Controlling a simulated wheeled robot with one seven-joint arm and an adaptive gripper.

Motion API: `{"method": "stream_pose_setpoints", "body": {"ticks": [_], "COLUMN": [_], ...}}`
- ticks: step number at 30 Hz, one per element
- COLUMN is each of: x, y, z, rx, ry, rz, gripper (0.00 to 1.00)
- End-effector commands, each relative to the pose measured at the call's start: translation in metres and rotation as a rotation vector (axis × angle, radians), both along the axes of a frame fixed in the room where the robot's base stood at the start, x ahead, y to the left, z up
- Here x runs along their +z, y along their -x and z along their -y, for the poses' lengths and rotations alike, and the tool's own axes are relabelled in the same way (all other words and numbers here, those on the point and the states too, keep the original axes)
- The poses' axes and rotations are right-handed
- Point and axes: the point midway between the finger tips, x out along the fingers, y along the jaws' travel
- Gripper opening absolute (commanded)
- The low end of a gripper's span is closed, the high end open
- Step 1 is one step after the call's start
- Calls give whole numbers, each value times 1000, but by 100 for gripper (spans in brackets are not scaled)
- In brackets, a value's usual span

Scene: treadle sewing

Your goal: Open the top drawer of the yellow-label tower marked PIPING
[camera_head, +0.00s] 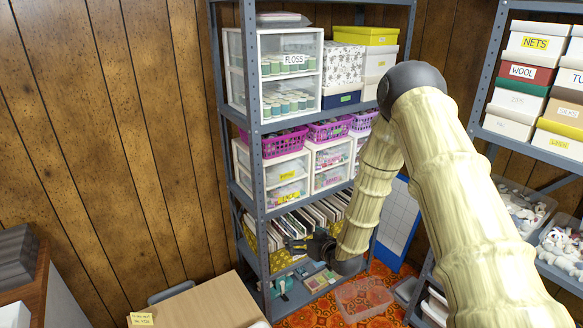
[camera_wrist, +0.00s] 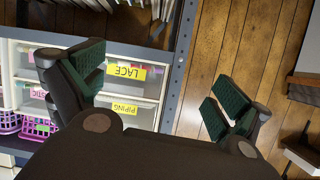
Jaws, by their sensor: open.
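The white drawer tower (camera_head: 240,155) with yellow labels stands at the left of a middle shelf in the head view. Its upper drawer carries the PIPING label (camera_head: 287,175) and its lower one the LACE label (camera_head: 287,197); both drawers look shut. The wrist view sees the tower upside down, with the PIPING label (camera_wrist: 124,108) below the LACE label (camera_wrist: 127,72). My gripper (camera_head: 298,244) is below the tower, in front of the row of books.
A purple basket (camera_head: 275,143) sits on top of the tower, and a second drawer tower (camera_head: 328,163) stands to its right. The grey shelf post (camera_head: 262,215) rises at the tower's front edge. Upright books (camera_head: 320,213) fill the shelf below. A wooden table (camera_head: 205,305) stands front left.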

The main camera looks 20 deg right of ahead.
Motion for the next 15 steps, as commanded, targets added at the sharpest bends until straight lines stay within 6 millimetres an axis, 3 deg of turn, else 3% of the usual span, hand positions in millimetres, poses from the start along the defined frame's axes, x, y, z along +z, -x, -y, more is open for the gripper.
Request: {"method": "stream_pose_setpoints", "body": {"ticks": [1, 3, 6, 10, 15], "x": [32, 71, 116, 148, 159], "y": [-26, -52, -77, -93, -102], "z": [12, 25, 40, 52, 53], "rx": [5, 19, 35, 48, 53], "ry": [-1, 1, 5, 9, 12], "rz": [83, 182, 292, 370, 392], "gripper": [100, 100, 100, 100, 100]}}
